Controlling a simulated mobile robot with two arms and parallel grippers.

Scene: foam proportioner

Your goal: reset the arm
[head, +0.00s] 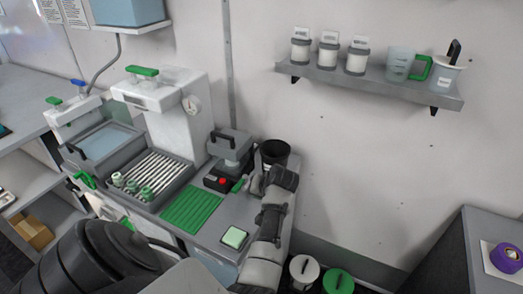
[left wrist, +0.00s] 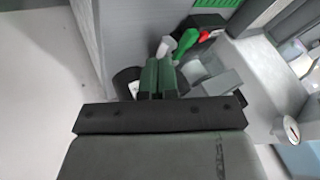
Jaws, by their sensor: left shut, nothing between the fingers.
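My left gripper (left wrist: 158,66) shows in the left wrist view with its two green-padded fingers together and nothing between them. In the head view my left arm reaches up over the right end of the counter (head: 212,230), its hand close to a black cup (head: 273,151) and a grey press-like device (head: 231,146) with a red button. In the left wrist view a green handle (left wrist: 187,41) and a red button (left wrist: 205,35) lie just beyond the fingertips. I cannot tell whether the fingers touch anything. My right gripper is not in view.
A green ribbed mat (head: 191,208) and a small pale green-topped pad (head: 234,237) lie on the counter. A rod-filled tray (head: 150,176) sits left. A wall shelf (head: 375,84) holds jars and a jug. Lidded bins (head: 338,281) stand below right.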

